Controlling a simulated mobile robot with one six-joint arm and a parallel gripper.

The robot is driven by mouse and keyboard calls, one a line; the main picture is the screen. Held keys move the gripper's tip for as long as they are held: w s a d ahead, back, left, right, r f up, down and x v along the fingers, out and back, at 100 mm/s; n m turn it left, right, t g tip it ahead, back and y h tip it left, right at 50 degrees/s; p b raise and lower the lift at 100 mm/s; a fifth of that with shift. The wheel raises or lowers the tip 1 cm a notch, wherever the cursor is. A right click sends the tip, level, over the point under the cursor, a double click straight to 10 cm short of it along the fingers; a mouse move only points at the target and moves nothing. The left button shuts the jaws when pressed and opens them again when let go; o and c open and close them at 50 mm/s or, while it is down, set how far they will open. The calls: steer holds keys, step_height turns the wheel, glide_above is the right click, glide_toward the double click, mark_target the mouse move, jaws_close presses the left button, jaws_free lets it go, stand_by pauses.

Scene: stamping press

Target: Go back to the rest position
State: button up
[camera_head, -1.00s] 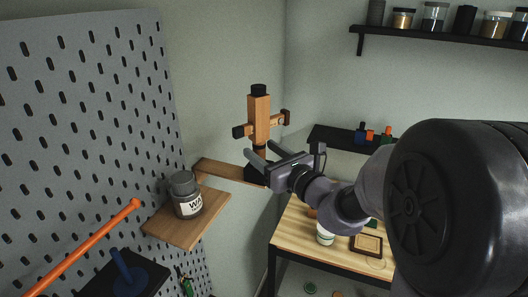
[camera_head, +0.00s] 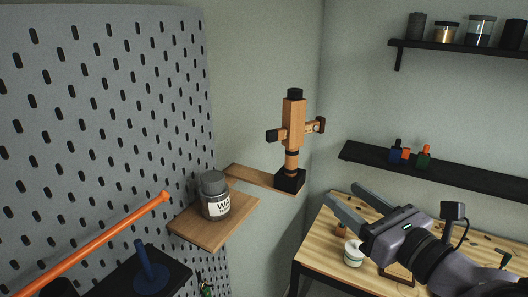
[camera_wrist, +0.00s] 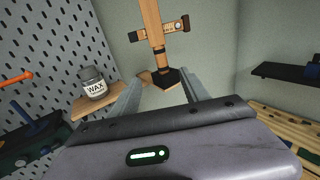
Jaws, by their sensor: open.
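My gripper (camera_head: 354,205) is open and empty in the head view, in front of the wall and above the left end of the wooden workbench (camera_head: 318,246). It is to the right of and apart from the wooden stamping press (camera_head: 293,125), which stands upright on a small wall shelf (camera_head: 250,176). In the wrist view my gripper (camera_wrist: 162,92) shows two grey fingers spread apart with nothing between them. The press (camera_wrist: 153,25) rises beyond the fingertips there, its black base just past them.
A wax jar (camera_head: 215,197) stands on a wooden shelf (camera_head: 208,236) on the pegboard (camera_head: 100,110). An orange rod (camera_head: 110,240) sticks out at lower left. A black wall shelf (camera_head: 450,178) holds small coloured bottles. A white jar (camera_head: 353,253) stands on the workbench.

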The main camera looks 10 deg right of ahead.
steer(key=s+a+f+n+g+b, duration=0.4)
steer(key=a+f+n+b, duration=0.15)
steer(key=f, duration=0.45)
steer(key=s+a+f+n+g+y+b, duration=0.1)
steer(key=s+a+f+n+g+b, duration=0.3)
steer(key=f+n+b, duration=0.4)
steer(key=s+a+f+n+g+b, duration=0.35)
steer(key=a+f+b, duration=0.2)
steer(key=f, duration=0.55)
steer(key=s+d+f+n+h+b, duration=0.1)
steer(key=d+f+n+h+b, duration=0.1)
steer(key=f+n+b, duration=0.2)
steer(key=s+d+f+n+h+b, duration=0.2)
steer(key=f+n+h+b, duration=0.1)
steer(key=f+n, duration=0.3)
steer(key=shift+s+t+b, duration=0.25)
steer(key=shift+t+b, duration=0.1)
steer(key=shift+b, duration=0.45)
